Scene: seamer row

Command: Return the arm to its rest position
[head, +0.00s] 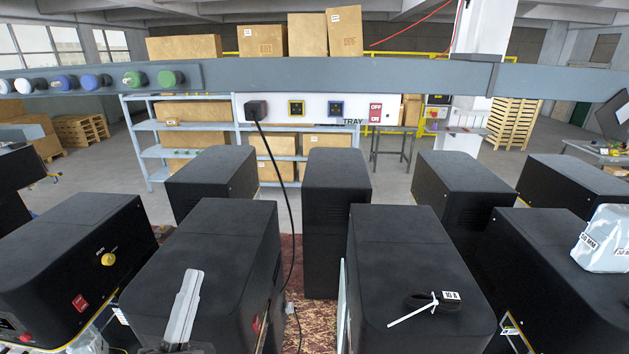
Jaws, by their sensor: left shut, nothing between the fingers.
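My left gripper (190,277) shows at the lower left of the head view as a narrow light-grey shape pointing up the picture. It appears in front of the top of a black machine housing (225,232). Its fingers are together with nothing between them. I cannot tell how far it is above the housing. The rest of the left arm is mostly below the picture edge. My right gripper is not in view.
Black housings stand in two rows, including one at right (420,255) with a white tie and tag (452,296) on top. A silvery bag (603,240) sits at far right.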

